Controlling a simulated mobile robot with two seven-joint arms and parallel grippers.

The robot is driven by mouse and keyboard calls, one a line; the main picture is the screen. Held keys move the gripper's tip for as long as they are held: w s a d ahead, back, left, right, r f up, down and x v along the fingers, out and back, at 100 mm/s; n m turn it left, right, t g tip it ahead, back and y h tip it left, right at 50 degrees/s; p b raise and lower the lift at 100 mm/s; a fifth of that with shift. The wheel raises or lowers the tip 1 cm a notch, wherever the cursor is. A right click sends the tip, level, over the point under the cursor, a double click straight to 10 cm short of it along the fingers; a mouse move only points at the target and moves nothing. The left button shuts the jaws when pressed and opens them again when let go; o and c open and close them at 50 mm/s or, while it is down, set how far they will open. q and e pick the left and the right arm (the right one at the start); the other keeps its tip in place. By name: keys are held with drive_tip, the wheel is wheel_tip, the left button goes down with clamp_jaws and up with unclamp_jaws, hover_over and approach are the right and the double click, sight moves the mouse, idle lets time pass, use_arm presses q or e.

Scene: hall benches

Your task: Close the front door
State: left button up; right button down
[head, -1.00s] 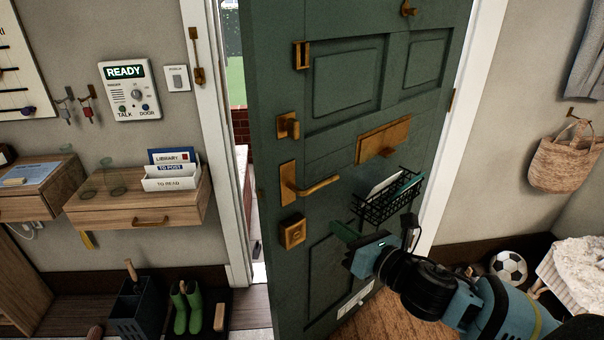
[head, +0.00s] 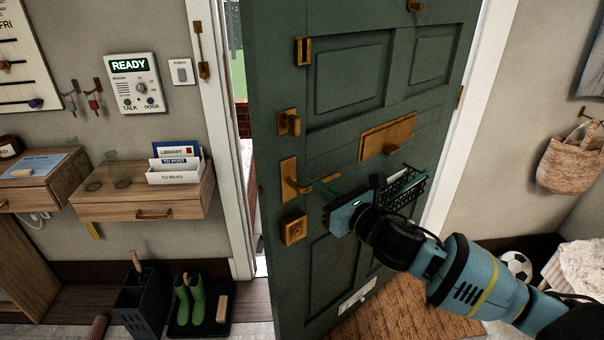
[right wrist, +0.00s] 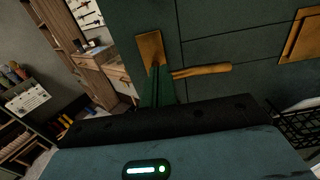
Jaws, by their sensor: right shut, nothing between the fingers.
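The dark green front door (head: 344,222) stands ajar, with a narrow gap between its left edge and the white frame (head: 228,150). It carries a brass lever handle (head: 291,184), also seen in the right wrist view (right wrist: 200,71). My right gripper (head: 322,190) is shut and empty, its green fingers pointing toward the handle. In the right wrist view the fingers (right wrist: 157,88) overlap the lower part of the handle plate. Whether they touch the door or handle I cannot tell. My left gripper is not in view.
A wire basket (head: 402,188) hangs on the door beside my right wrist. A wall shelf (head: 140,204) with a letter rack juts out left of the frame. Green boots (head: 190,300) on a tray and a dark holder (head: 140,305) stand on the floor below. A brown mat (head: 420,307) lies right of the door.

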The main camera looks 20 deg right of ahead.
sight(293, 169)
drive_tip(key=x, duration=0.7)
drive_tip(key=shift+w+a, duration=0.1)
drive_tip(key=shift+w, duration=0.15)
drive_tip(key=shift+w+f, duration=0.1)
